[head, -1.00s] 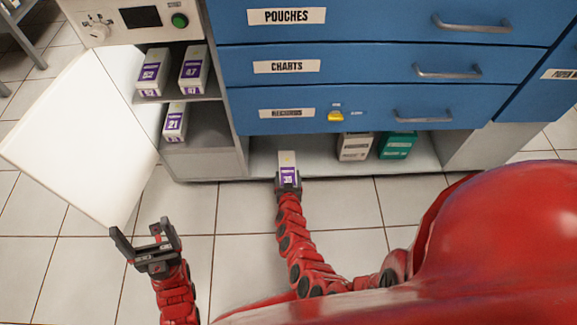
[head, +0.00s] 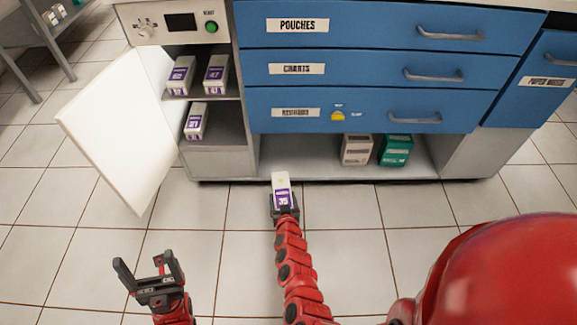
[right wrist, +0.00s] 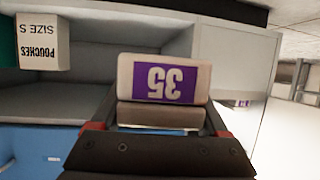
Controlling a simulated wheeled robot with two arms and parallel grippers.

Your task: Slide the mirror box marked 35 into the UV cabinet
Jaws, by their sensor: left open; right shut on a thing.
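The mirror box marked 35 (head: 282,188) is white with a purple label. My right gripper (head: 284,207) is shut on it and holds it in front of the open lower bay. The box also shows in the right wrist view (right wrist: 164,79), its number upside down, between the fingers. The UV cabinet (head: 215,129) stands open at the left, its white door (head: 118,130) swung out to the left. Boxes 52 (head: 180,77) and 47 (head: 215,75) are on its upper shelf, and box 21 (head: 196,121) is on the lower shelf, left side. My left gripper (head: 150,272) is open and empty over the floor.
Blue drawers (head: 375,68) stand right of the cabinet. Under them, the lower bay (head: 300,158) holds a white box (head: 356,150) and a green box (head: 396,150). The lower cabinet shelf has room right of box 21. The tiled floor in front is clear.

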